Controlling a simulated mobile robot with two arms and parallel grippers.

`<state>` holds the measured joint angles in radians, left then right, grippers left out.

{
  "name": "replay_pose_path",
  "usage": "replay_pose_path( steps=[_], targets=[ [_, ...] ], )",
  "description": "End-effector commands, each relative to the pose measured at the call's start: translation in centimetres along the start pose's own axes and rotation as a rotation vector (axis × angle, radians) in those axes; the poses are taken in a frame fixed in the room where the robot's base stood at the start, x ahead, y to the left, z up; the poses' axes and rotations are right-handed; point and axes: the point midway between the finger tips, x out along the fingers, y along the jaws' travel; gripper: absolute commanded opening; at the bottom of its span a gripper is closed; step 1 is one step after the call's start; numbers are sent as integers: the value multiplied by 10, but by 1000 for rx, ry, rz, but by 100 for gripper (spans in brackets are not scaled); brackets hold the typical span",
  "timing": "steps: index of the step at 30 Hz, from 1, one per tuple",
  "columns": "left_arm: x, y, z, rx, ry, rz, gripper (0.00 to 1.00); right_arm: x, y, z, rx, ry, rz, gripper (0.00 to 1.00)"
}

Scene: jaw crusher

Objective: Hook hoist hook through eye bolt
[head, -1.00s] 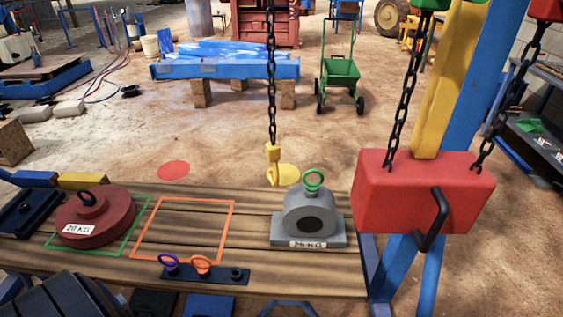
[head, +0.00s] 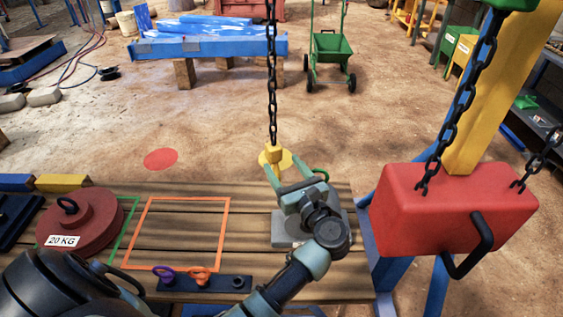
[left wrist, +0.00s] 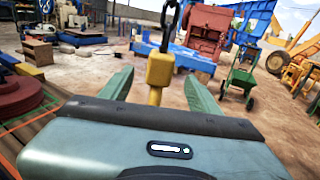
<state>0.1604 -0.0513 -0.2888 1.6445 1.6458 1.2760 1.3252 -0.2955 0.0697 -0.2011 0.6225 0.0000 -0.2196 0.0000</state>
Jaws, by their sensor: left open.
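The yellow hoist hook (head: 274,155) hangs on a dark chain above the far edge of the bench. My left gripper (head: 288,170) is open, with its fingers pointing at the hook. In the left wrist view the yellow hook block (left wrist: 160,70) hangs between the two spread fingers (left wrist: 160,92), and neither appears to touch it. The hook's lower tip is hidden there behind the gripper body. The grey weight (head: 284,240) on the bench is mostly covered by my gripper and wrist. Only part of its green eye bolt (head: 322,172) shows beside the gripper. The hook is apart from it.
A red hoist block (head: 440,215) with a black handle hangs at the right by the blue and yellow frame. A red 20 KG weight (head: 85,228) sits at the bench's left. Purple and orange eye bolts (head: 200,276) stand in a dark rack. The orange-outlined square is empty.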

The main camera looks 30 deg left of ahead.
Motion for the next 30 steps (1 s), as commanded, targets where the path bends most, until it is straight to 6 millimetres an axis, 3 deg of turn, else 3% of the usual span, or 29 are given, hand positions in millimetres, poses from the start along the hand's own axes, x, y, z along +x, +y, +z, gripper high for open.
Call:
replay_pose_path(
  steps=[13, 26, 30],
  targets=[
    [63, 0, 2, 9, -5, -1, 62, -18, 15, 10, -7, -16, 17, 36],
    [74, 0, 0, 8, -3, -1, 62, -19, 3, 6, 0, -10, 3, 36],
    [74, 0, 0, 8, -3, -2, 26, -19, 1, 4, 1, -8, 1, 36]
  ],
)
